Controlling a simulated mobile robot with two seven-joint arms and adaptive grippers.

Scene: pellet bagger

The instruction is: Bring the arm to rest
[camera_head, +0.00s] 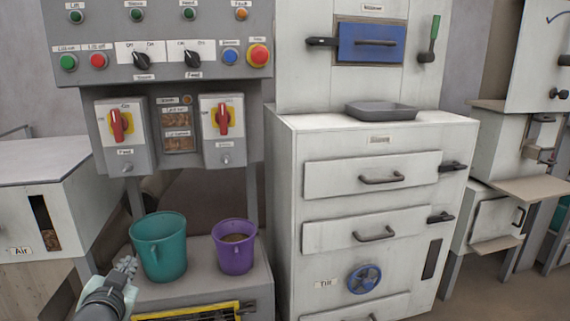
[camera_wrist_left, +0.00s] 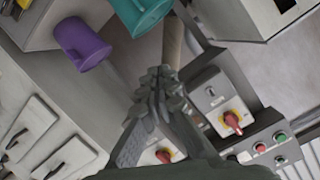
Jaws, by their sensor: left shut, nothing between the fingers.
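My left gripper (camera_head: 124,268) comes in at the lower left of the head view, beside the teal bucket (camera_head: 159,246). It is shut and empty. In the left wrist view its fingers (camera_wrist_left: 160,78) are together with nothing between them, and the teal bucket (camera_wrist_left: 140,14) and purple bucket (camera_wrist_left: 82,44) show beyond. My right gripper is in neither view.
The purple bucket (camera_head: 235,246) holds brown pellets and stands with the teal one on a grey ledge. A control panel (camera_head: 160,45) with buttons and knobs hangs above. A white drawer cabinet (camera_head: 372,215) with a grey tray (camera_head: 381,111) on top stands right.

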